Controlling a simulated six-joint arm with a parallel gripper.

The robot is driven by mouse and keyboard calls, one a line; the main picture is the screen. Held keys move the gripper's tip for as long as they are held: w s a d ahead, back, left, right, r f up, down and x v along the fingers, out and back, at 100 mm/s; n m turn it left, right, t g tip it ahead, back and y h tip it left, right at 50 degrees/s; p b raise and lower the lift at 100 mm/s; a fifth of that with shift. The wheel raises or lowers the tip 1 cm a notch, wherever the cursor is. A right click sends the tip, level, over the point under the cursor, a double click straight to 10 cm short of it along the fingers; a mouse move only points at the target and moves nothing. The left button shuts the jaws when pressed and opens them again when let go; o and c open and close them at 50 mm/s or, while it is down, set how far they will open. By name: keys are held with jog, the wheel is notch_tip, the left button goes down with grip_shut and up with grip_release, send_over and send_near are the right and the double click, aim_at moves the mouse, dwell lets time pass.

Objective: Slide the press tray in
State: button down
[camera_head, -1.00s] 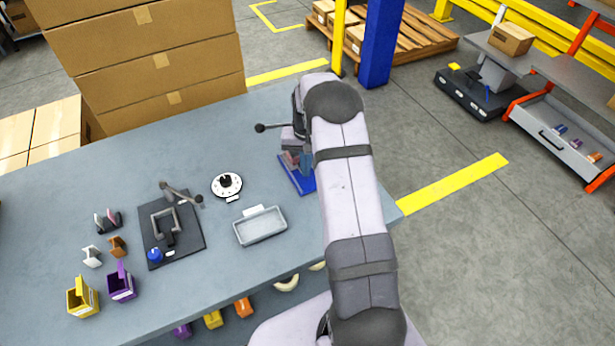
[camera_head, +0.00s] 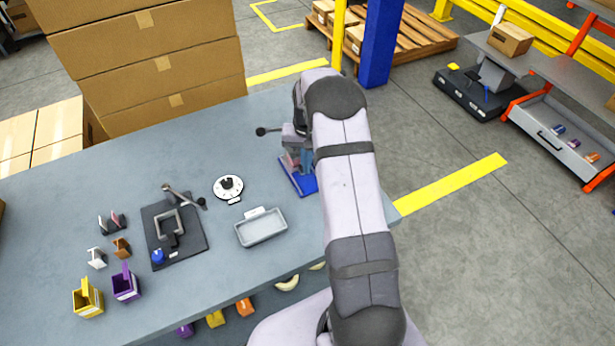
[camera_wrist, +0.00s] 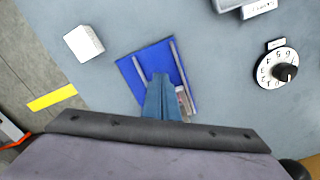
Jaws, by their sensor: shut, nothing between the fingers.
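The blue press base (camera_head: 297,183) stands near the right end of the table, partly hidden by my arm. In the wrist view the blue plate (camera_wrist: 136,75) shows two pale rails running along it. A small reddish and pale part (camera_wrist: 183,101) sits beside the rails; I cannot tell whether it belongs to the tray. My gripper (camera_wrist: 161,82) is shut and empty, its blue fingers over the plate between the rails. In the head view the fingers (camera_head: 307,163) are partly hidden behind my arm. Whether they touch the tray is unclear.
A grey open tray (camera_head: 261,228) and a white dial (camera_head: 228,187) lie left of the press. A dark fixture plate (camera_head: 173,231) is farther left. A white block (camera_wrist: 84,43) shows in the wrist view.

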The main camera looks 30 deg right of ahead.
jog(key=shift+r+p, duration=1.25)
jog(key=shift+r, duration=0.7)
